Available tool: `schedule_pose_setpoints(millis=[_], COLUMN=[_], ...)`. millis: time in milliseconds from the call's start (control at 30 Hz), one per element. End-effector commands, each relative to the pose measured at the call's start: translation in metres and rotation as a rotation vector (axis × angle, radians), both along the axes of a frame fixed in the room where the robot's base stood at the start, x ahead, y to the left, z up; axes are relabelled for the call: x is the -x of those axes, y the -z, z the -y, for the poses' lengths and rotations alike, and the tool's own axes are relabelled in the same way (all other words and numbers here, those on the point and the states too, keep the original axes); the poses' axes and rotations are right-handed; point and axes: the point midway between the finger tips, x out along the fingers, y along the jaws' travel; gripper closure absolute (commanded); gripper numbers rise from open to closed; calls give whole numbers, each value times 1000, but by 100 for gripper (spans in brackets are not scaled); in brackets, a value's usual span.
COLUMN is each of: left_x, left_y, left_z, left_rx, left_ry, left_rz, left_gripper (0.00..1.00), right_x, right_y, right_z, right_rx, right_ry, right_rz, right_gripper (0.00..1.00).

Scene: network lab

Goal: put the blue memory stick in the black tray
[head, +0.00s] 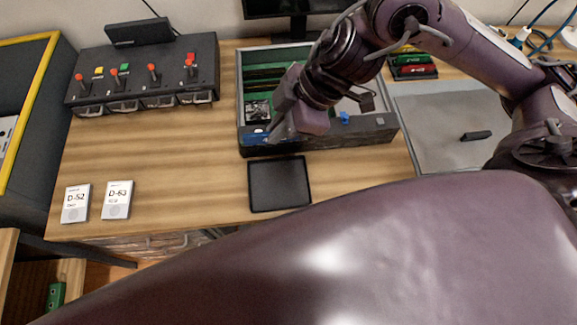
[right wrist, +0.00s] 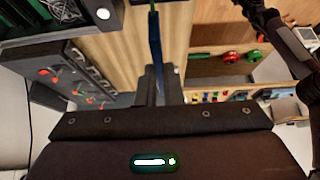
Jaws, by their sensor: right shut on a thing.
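The blue memory stick (head: 256,137) is at the tip of my right gripper (head: 275,131), over the front left edge of the open computer case (head: 340,140). In the right wrist view the stick (right wrist: 155,45) shows as a thin blue upright strip between the two dark fingers (right wrist: 160,90), which are shut on it. The black tray (head: 279,184) lies flat on the wooden table in front of the case. It looks empty. My left gripper is not in view.
Two white cards or boxes marked D-52 (head: 76,203) and D-53 (head: 117,199) are at the table's front left. A black switch panel (head: 145,75) stands at the back left. A grey mat (head: 440,145) with a small black object lies right. Bare wood surrounds the tray's left side.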

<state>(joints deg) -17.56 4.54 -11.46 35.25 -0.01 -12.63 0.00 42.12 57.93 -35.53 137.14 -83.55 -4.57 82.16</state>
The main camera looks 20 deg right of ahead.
Motion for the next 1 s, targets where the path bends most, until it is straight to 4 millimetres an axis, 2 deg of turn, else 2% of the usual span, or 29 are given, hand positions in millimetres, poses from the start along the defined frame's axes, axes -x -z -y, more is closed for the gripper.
schedule_pose_setpoints(millis=[167, 433, 600, 700, 867, 1000], left_x=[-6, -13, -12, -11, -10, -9], left_y=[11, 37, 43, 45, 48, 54], left_z=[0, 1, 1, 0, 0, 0], left_rx=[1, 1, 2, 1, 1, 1], left_ry=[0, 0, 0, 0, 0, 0], left_rz=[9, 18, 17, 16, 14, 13], left_gripper=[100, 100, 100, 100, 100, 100], right_x=[6, 6, 5, 5, 4, 4], right_y=[26, 98, 136, 150, 162, 184], right_z=[-3, -3, -2, -2, -2, -2], right_rx=[-3, -3, 0, 1, 0, 0], right_ry=[-4, -2, -3, -3, -4, -2], right_rz=[-11, -14, -11, -8, -5, -8], right_gripper=[100, 100, 100, 100, 100, 100])
